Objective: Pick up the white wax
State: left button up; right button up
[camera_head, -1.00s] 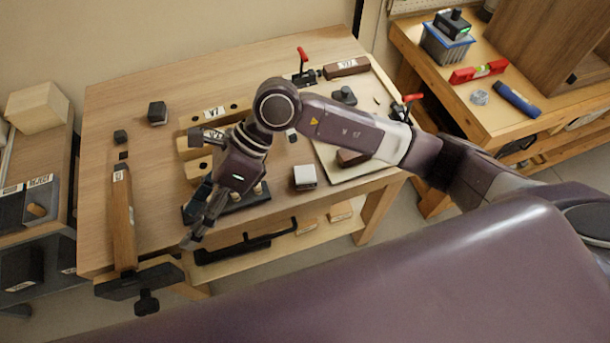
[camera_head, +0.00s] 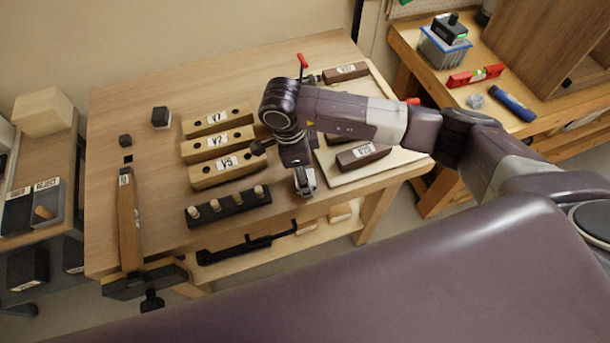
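My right gripper (camera_head: 304,184) points down at the front edge of the bench, right of the black peg rack. It covers the spot where a small white-topped block, which looks like the white wax, stood in the earlier view. Pale grey surfaces show around the fingertips, but I cannot tell wax from finger there. The fingers are too small and too overlapped to show whether they are open or shut on it. My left gripper is not in view.
The black rack (camera_head: 229,206) with several pegs stands left of my gripper. Behind it lie wooden blocks marked V5 (camera_head: 228,170), V2 (camera_head: 218,143) and V7 (camera_head: 218,120). A pale board (camera_head: 400,156) with dark blocks is at right.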

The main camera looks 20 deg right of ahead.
jog(key=shift+d+f, duration=0.1)
jog(key=shift+f, duration=0.9)
jog(key=c, duration=1.3)
jog(key=shift+r, duration=0.1)
notch_tip(320, 180, up, 20)
jog(key=b, duration=0.4)
